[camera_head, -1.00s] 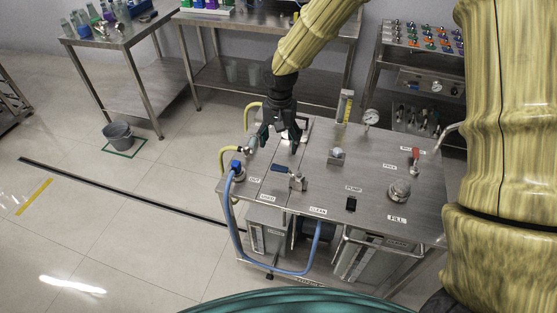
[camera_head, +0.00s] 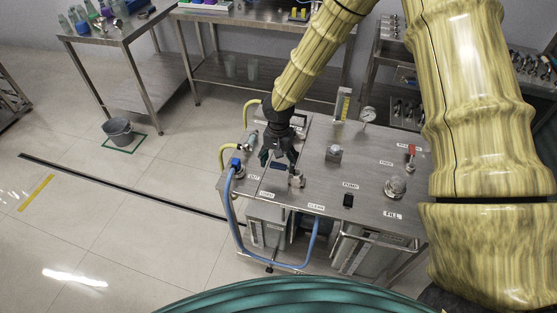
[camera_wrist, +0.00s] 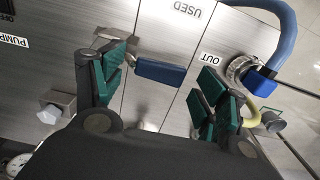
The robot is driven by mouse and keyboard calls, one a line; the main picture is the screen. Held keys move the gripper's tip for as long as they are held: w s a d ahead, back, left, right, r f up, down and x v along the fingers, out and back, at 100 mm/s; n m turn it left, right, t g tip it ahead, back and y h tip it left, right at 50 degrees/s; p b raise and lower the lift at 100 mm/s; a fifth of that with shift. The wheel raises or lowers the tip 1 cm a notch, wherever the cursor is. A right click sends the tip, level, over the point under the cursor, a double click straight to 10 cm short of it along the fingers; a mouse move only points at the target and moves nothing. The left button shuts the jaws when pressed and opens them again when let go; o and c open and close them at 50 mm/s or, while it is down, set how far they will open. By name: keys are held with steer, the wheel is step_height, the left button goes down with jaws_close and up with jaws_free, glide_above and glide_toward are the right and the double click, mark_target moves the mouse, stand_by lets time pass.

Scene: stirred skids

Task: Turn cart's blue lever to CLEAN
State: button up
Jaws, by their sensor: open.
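The blue lever (camera_wrist: 160,72) shows in the wrist view as a flat blue handle on a metal stem, on the steel cart top (camera_head: 320,180). In the head view the lever (camera_head: 279,167) is partly hidden by my gripper; its handle points back-left from a metal valve body (camera_head: 297,181). A CLEAN label (camera_head: 317,206) lies in front of the valve to the right, and a USED label (camera_head: 267,194) to the left. My gripper (camera_wrist: 160,83) is open above the lever, its green-padded fingers on either side of the handle. I see no clear contact.
A blue-capped hose fitting (camera_wrist: 258,82) stands close to one finger. A square metal knob (camera_head: 334,153), a pressure gauge (camera_head: 368,115) and a red lever (camera_head: 411,152) stand farther right on the cart. Steel tables stand behind; a grey bucket (camera_head: 118,131) is on the floor at left.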

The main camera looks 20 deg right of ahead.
steer(key=shift+f, duration=0.2)
steer(key=c, duration=1.4)
